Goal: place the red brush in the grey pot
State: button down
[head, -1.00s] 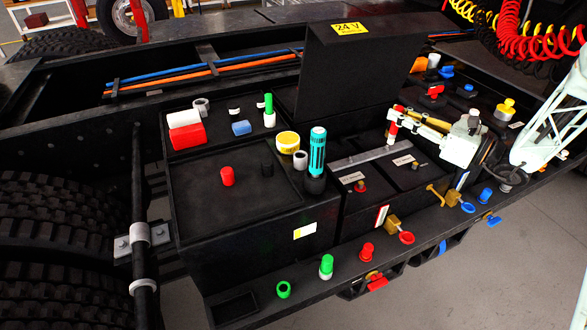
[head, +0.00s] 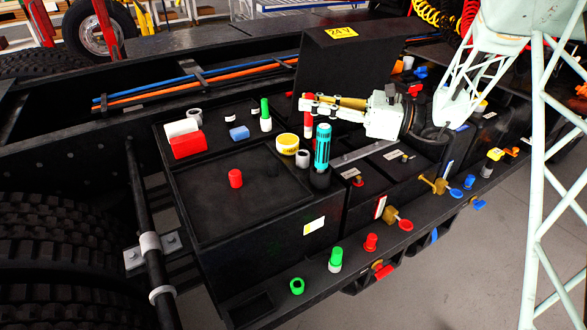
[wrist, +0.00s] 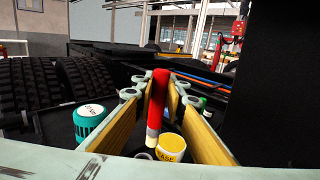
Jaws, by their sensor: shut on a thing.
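The red brush (head: 308,118) hangs roughly upright in my gripper (head: 306,104), which is shut on it. In the wrist view the brush (wrist: 158,100) stands between the yellow-lined fingers, with a pale band near its lower end. A small grey open-topped pot (head: 302,158) stands beside the yellow grease tin (head: 287,143), below and slightly left of the brush in the head view. Another grey round pot or ring (head: 195,115) sits at the back left of the box; I cannot tell from the picture which is the task's pot.
A teal cylinder (head: 322,148) stands upright right of the grey pot; it also shows in the wrist view (wrist: 90,122). A green-topped piece (head: 266,116) stands behind the tin. The raised dark lid (head: 345,70) rises behind my gripper. The tray's front-left area is mostly clear.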

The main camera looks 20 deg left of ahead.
aim_at(306, 134)
jog(key=shift+s+a+r, duration=0.2)
jog(key=shift+s+a, duration=0.35)
jog(key=shift+s, duration=0.1)
jog(key=shift+f+b, duration=0.75)
jog(key=shift+f, duration=2.4)
jog(key=shift+f, duration=0.1)
jog(key=shift+f+b, duration=0.45)
jog(key=shift+f, duration=1.3)
jog(key=shift+f, duration=0.2)
jog(key=c, duration=2.9)
grip_release()
jog(key=shift+d+r, duration=0.15)
jog(key=shift+r, duration=0.05)
